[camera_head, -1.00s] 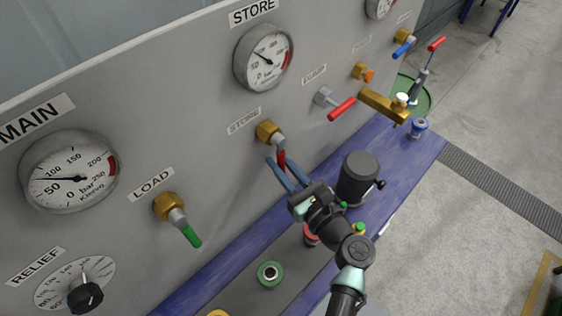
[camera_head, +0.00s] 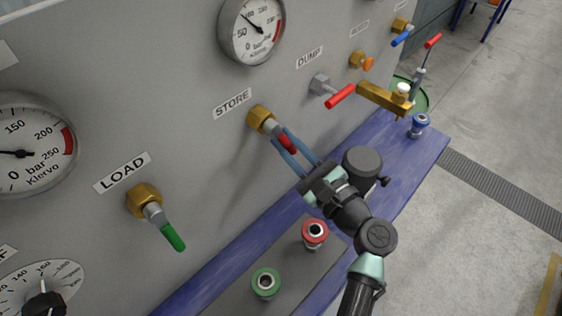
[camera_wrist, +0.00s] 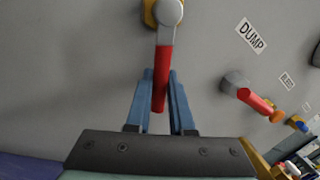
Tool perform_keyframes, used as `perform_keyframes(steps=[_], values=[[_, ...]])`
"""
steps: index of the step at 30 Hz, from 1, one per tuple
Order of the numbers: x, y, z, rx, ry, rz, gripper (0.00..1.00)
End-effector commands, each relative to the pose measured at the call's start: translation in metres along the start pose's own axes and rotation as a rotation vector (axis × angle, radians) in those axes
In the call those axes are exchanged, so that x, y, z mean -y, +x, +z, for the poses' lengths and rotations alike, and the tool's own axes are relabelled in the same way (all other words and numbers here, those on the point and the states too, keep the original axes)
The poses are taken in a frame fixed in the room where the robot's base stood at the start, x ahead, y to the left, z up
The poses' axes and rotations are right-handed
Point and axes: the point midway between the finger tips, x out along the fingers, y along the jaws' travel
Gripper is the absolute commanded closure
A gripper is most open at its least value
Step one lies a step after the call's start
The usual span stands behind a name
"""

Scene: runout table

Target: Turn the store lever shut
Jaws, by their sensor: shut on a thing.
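The store lever is a red handle (camera_head: 288,145) on a grey stem from a brass valve body (camera_head: 259,116), just below and right of the STORE label (camera_head: 232,103). In the head view it slopes down to the right. My gripper (camera_head: 281,137) comes from the lower right, its blue fingers on either side of the red handle and shut on it. In the wrist view the red handle (camera_wrist: 164,70) hangs down from the round grey stem end, its lower end between my fingertips (camera_wrist: 160,76). The fingers partly hide the handle in the head view.
The green load lever (camera_head: 172,236) is to the left; the red dump lever (camera_head: 340,96) is to the right. A dark cylinder (camera_head: 362,165) stands close behind my gripper. Red (camera_head: 315,232) and green (camera_head: 266,283) fittings sit on the bench below.

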Motion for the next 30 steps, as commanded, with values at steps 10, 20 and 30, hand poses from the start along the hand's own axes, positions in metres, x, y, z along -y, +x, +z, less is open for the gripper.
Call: perform_keyframes(steps=[10, 20, 30], values=[[0.021, 0.004, -0.002, 0.067, -0.33, -0.004, 1.0], [0.041, 0.008, 0.009, 0.127, -0.637, -0.004, 1.0], [0.055, 0.011, 0.025, 0.181, -0.91, -0.004, 1.0]])
